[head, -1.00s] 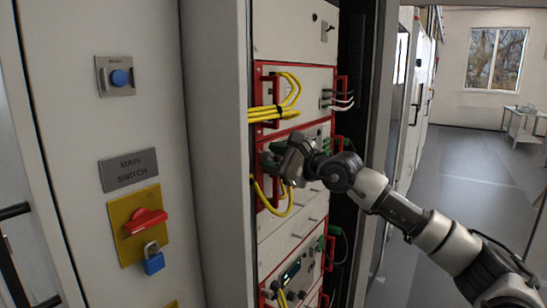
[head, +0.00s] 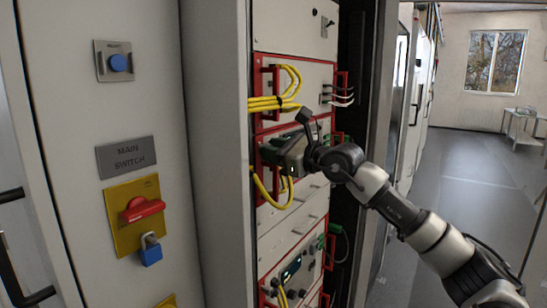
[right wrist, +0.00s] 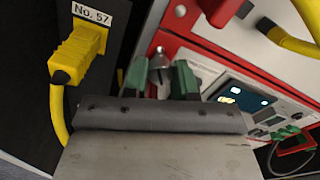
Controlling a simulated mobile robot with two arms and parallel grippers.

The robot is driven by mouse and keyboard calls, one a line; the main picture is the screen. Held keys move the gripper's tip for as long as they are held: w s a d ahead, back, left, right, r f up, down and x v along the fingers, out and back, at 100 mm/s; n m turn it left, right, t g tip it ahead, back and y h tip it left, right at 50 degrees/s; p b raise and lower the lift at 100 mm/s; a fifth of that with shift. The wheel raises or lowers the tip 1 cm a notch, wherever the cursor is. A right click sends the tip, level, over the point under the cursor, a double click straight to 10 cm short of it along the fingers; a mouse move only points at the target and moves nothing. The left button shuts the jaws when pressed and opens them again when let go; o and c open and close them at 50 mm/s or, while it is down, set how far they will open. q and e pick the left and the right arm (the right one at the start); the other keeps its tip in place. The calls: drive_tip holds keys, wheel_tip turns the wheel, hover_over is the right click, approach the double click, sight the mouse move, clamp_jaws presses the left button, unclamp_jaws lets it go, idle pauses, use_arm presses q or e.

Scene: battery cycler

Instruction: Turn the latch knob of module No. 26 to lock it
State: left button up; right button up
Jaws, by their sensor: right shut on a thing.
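My right gripper (head: 268,152) reaches from the right to the red-framed module (head: 318,135) in the middle of the rack and covers part of its front. In the right wrist view, the two dark green fingers (right wrist: 160,80) are shut on a small metal latch knob (right wrist: 160,62), which shows between them. No number 26 can be read in either view, so I cannot tell the module's number. The knob's contact with the fingertips is partly hidden. My left gripper is not in view.
Yellow cables (head: 272,103) loop close above and below the right gripper. A yellow plug (right wrist: 78,55) sits by a No. 57 label (right wrist: 91,14). A lit display (right wrist: 240,98) is to its right. A red main switch (head: 142,209) is on the left cabinet. Open floor lies at right.

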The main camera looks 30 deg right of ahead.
drive_tip(key=shift+m+b, duration=0.95)
drive_tip(key=shift+m, duration=2.35)
drive_tip(key=o, duration=0.9)
drive_tip(key=b+v, duration=0.5)
drive_tip(key=v, duration=0.5)
drive_tip(key=shift+s+d+f+b, duration=0.1)
drive_tip(key=shift+s+d+b, duration=0.05)
drive_tip(key=shift+s+b, duration=0.2)
